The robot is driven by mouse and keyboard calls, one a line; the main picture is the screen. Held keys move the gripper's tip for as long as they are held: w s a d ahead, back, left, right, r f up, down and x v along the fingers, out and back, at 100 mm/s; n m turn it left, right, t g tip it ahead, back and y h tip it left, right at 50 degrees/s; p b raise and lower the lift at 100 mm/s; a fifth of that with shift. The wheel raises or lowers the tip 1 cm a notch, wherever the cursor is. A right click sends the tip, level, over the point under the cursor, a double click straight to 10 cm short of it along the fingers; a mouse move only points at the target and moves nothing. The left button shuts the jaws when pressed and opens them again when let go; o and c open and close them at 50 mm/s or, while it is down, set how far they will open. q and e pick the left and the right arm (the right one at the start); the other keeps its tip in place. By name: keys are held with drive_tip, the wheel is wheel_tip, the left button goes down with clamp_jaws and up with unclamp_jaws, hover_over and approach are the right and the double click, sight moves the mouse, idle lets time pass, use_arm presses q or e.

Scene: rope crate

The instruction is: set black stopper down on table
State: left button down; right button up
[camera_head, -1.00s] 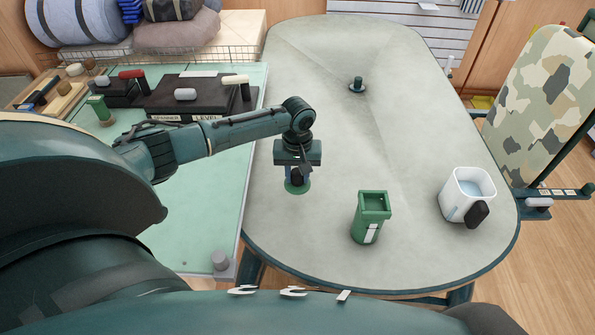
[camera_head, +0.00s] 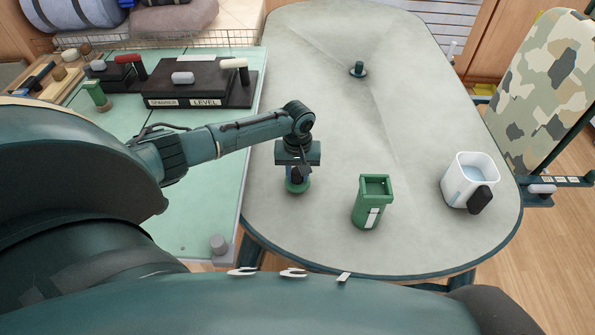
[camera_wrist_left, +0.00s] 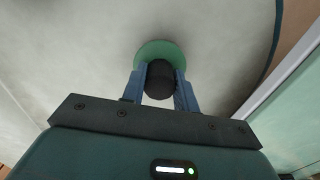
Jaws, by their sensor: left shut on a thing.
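My left gripper (camera_head: 297,178) is over the near left part of the grey table (camera_head: 330,110) and points down. In the left wrist view its two blue fingers (camera_wrist_left: 160,92) are closed on a black stopper (camera_wrist_left: 160,78), a short dark cylinder held between them. A round green disc (camera_wrist_left: 150,50) shows around and below the stopper, and it also shows in the head view (camera_head: 297,187). I cannot tell whether the disc is joined to the stopper, or whether it touches the table. My right gripper is out of view.
A green bin (camera_head: 372,203) stands right of my left gripper. A white mug-like container (camera_head: 462,180) stands farther right. A small dark green knobbed piece (camera_head: 358,69) stands at the back. A pale green bench (camera_head: 205,215) with black boxes adjoins on the left. The table's middle is clear.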

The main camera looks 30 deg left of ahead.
sight(298, 171)
use_arm(q)
drive_tip(key=shift+f+b, duration=0.3)
drive_tip(key=shift+f, duration=0.2)
idle(0.3)
drive_tip(key=c, duration=1)
unclamp_jaws()
wheel_tip(298, 171, up, 13)
drive_tip(key=shift+p, duration=0.3)
drive_tip(key=shift+r, duration=0.1)
